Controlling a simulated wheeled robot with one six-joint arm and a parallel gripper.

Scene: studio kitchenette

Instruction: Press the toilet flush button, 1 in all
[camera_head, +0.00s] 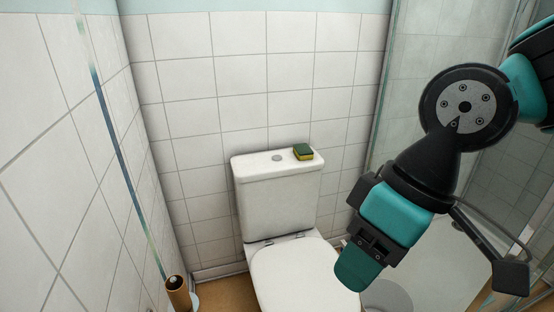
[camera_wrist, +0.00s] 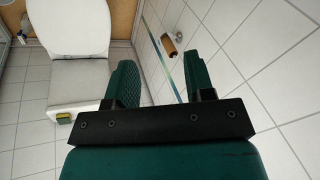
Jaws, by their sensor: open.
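The white toilet (camera_head: 290,270) stands against the tiled back wall, with its cistern (camera_head: 277,203) behind the closed lid. The round grey flush button (camera_head: 277,158) is on the cistern's top, near the middle. In the wrist view the toilet (camera_wrist: 72,25) is at upper left, and the button cannot be made out. My gripper (camera_head: 358,272) is in front and to the right of the cistern in the head view, apart from it. Its two green fingers (camera_wrist: 158,72) stand apart with nothing between them.
A green and yellow sponge (camera_head: 303,152) lies on the cistern top, right of the button. A toilet-roll holder (camera_head: 177,290) is low at left. White tiled walls close in at left and back; a glass panel (camera_head: 395,100) is at right.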

